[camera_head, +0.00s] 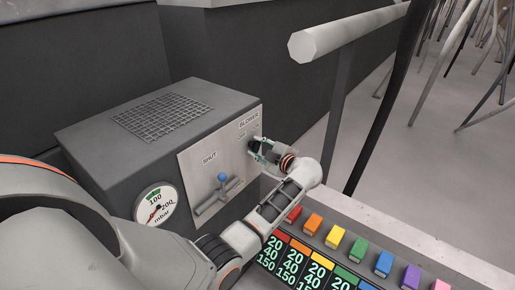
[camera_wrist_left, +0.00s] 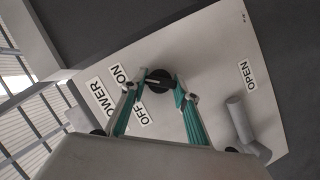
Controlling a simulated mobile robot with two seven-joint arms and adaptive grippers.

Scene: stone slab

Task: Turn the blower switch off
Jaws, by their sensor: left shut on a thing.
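The blower switch is a round black knob (camera_wrist_left: 158,79) on the pale panel, beside the ON label (camera_wrist_left: 118,74) and the OFF label (camera_wrist_left: 141,115) in the left wrist view. My left gripper (camera_wrist_left: 160,84) is shut on it, with one green-sided finger on each side. A pale mark shows on the knob, but I cannot tell clearly which label it points at. In the head view my left gripper (camera_head: 258,149) is at the panel's right side, below the BLOWER label, and mostly hides the knob. My right gripper is not in view.
A pressure gauge (camera_head: 156,205) is on the grey box's front. Several coloured blocks and number labels line the lower right. A pale rail (camera_head: 345,33) passes at the upper right.

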